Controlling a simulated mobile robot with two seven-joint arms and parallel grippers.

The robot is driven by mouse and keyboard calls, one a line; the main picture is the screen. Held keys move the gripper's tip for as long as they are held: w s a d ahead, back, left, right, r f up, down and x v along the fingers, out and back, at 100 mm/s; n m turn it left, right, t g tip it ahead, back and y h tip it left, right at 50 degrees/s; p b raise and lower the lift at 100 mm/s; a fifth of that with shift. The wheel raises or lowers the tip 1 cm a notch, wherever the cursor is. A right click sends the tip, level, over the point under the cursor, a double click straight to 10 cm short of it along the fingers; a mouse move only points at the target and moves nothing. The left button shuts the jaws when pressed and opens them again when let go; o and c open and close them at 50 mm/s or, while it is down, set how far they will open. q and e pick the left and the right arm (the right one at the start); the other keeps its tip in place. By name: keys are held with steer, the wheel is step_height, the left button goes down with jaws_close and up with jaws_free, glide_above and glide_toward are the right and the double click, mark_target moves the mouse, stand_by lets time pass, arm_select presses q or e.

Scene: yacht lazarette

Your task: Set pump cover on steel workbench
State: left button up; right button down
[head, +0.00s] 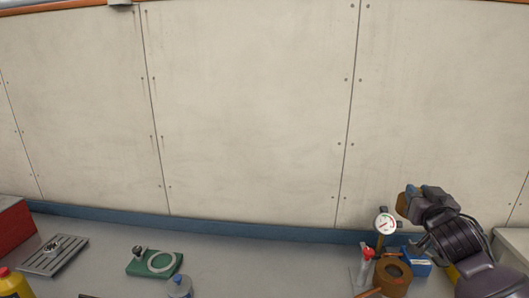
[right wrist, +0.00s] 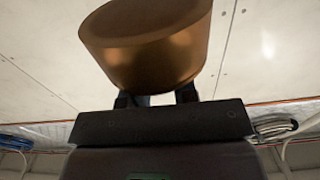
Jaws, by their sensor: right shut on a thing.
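My right gripper (head: 420,196) is raised at the right of the head view, above the back of the bench and in front of the wall. It is shut on the pump cover (head: 403,203), a bronze-coloured round piece. In the right wrist view the pump cover (right wrist: 148,45) fills the upper middle, smooth and tapered, between the dark fingers (right wrist: 157,98). The grey workbench (head: 230,265) runs along the bottom of the head view, below the held cover. My left gripper is not in view.
Below the right gripper stand a dial gauge (head: 385,223), a brown ring-shaped part (head: 392,276), a blue box (head: 417,262) and a red-topped clear item (head: 367,262). The bench's middle is clear.

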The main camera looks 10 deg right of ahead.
steer(key=shift+a+r, duration=0.1)
steer(key=shift+r, duration=0.35)
steer(key=s+a+f+n+y, duration=0.1)
steer(key=s+a+f, duration=0.1)
steer(key=a+f, duration=0.3)
steer(key=s+a+f+n+y, duration=0.1)
steer(key=a+f, duration=0.4)
steer(key=a, duration=0.7)
steer(key=s+a+f+n+y, duration=0.1)
steer(key=s+a+f+y, duration=0.2)
steer(key=a, duration=0.6)
steer(key=shift+s+f+t, duration=0.4)
steer(key=shift+s+f, duration=0.2)
steer(key=shift+f, duration=0.3)
